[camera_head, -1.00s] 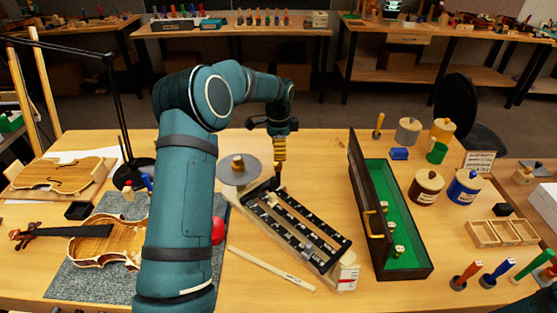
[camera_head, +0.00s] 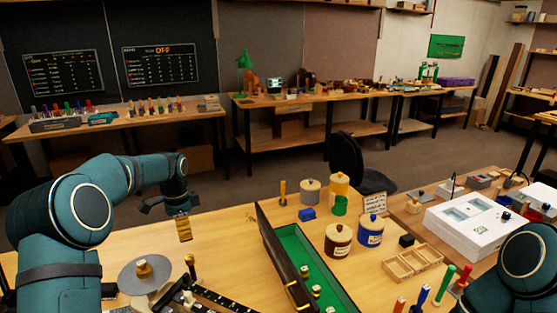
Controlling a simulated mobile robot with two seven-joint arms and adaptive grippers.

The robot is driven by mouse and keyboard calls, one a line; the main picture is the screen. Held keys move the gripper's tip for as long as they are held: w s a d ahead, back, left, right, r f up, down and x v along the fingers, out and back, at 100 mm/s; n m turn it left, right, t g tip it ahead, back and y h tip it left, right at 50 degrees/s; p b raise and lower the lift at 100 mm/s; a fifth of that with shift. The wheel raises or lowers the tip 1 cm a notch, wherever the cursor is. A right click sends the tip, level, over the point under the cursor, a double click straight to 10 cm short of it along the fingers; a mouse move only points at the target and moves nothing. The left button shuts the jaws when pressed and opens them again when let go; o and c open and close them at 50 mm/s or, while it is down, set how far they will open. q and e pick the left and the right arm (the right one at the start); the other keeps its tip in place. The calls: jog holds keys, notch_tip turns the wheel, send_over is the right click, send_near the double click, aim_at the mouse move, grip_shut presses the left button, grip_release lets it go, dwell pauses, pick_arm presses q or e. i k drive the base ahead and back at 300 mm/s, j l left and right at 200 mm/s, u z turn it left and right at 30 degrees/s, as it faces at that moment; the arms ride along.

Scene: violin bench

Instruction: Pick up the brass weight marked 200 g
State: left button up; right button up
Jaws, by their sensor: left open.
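Several small brass weights stand in the long green-lined case (camera_head: 289,240), one of them (camera_head: 304,272) near its middle and others closer to the bottom edge. Their markings are too small to read, so I cannot tell which is 200 g. A brass-coloured piece (camera_head: 143,269) sits on a round grey disc (camera_head: 130,280) at the lower left. My left gripper (camera_head: 184,229) has yellow pads and hangs above the bench, left of the case and clear of the weights. It is open and empty. My right arm shows at the lower right, but its gripper is out of view.
The case's dark upright lid (camera_head: 270,245) stands between my left gripper and the green lining. Lidded jars (camera_head: 338,240) and a wooden divided tray (camera_head: 413,263) stand right of the case. A black slotted rack (camera_head: 215,301) lies below my left gripper.

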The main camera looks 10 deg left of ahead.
aim_at(144, 270)
jog(key=k+l, duration=0.1)
jog(key=k, duration=0.4)
jog(key=k+l, duration=0.1)
jog(key=k, duration=0.4)
